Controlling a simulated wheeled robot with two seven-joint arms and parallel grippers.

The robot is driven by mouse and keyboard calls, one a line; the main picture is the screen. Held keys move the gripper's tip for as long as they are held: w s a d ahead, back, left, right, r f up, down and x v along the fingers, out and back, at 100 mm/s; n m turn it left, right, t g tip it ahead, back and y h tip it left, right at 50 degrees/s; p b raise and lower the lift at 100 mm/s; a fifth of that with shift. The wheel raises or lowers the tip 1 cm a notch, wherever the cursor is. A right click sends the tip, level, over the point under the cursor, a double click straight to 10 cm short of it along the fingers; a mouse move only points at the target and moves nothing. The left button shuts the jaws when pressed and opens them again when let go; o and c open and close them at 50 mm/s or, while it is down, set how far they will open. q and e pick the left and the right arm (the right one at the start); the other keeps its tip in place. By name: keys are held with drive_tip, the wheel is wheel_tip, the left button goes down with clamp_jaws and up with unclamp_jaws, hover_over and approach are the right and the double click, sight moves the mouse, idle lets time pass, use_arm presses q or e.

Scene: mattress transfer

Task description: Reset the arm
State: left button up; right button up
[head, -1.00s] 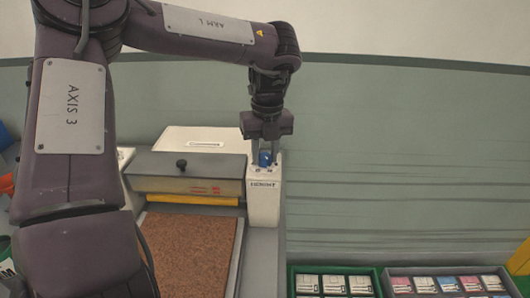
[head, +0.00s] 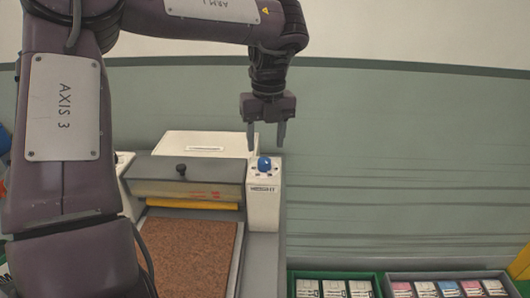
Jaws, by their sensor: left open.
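My left arm comes in from the left in the head view. My left gripper (head: 266,146) points down and is open, with its two fingers apart and nothing between them. It hovers just above a blue round knob (head: 264,163) on top of a white post (head: 263,205). The fingertips are clear of the knob. The post stands at the right side of a machine with a grey cover (head: 187,178). My right gripper is not in view.
The machine has a black knob, a yellow strip (head: 195,204) and a brown board (head: 190,250) in front. A green tray (head: 293,283) and a grey tray (head: 450,273) with small coloured packets lie at the lower right. The space right of the post is open.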

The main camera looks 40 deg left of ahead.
use_arm(q)
drive_tip(key=shift+r, duration=1.25)
